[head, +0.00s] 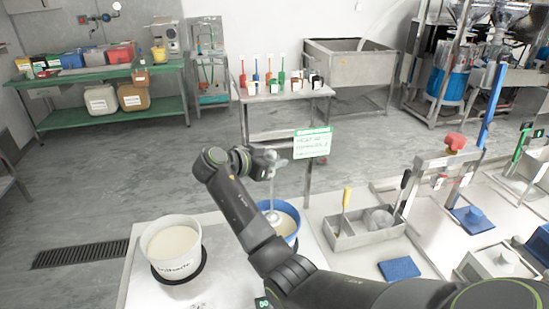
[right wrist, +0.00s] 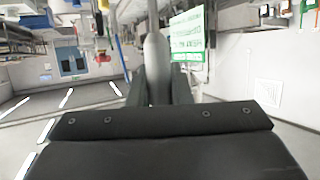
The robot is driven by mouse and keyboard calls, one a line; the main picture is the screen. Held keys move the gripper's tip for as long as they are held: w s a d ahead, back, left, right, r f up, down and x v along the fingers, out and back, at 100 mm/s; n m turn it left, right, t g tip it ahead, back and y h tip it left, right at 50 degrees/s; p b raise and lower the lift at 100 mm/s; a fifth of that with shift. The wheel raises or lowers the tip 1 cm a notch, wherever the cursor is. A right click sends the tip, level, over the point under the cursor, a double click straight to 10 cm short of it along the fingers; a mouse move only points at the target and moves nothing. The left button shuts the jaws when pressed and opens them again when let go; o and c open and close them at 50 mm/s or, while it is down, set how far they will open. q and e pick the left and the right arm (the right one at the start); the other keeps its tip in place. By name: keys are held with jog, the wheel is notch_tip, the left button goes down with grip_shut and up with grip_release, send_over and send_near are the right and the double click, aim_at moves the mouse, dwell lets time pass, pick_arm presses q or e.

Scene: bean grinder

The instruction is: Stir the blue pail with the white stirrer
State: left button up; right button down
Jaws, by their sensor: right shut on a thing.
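The blue pail (head: 293,238) stands on the white table, holding pale cream-coloured contents, partly hidden behind my right arm. The white stirrer (head: 272,196) hangs roughly upright below my right gripper (head: 269,162). Its round lower end shows over the pail's opening; I cannot tell how deep it is in the contents. In the right wrist view the stirrer's grey handle (right wrist: 155,66) sits between the two dark fingers of my right gripper (right wrist: 157,88), which is shut on it. My left gripper is not in view.
A white pail (head: 155,259) with similar contents stands left of the blue pail. A metal tray (head: 366,238) with tools stands to the right, with a blue pad (head: 399,268) in front. A green-framed sign (head: 312,143) stands just behind the gripper.

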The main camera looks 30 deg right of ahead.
notch_tip(320, 180, down, 3)
jog(key=shift+f+b, duration=0.1)
jog(key=shift+b, duration=0.95)
notch_tip(320, 180, down, 5)
jog(key=b, duration=0.4)
jog(key=shift+f, duration=0.15)
jog(key=shift+d, duration=0.1)
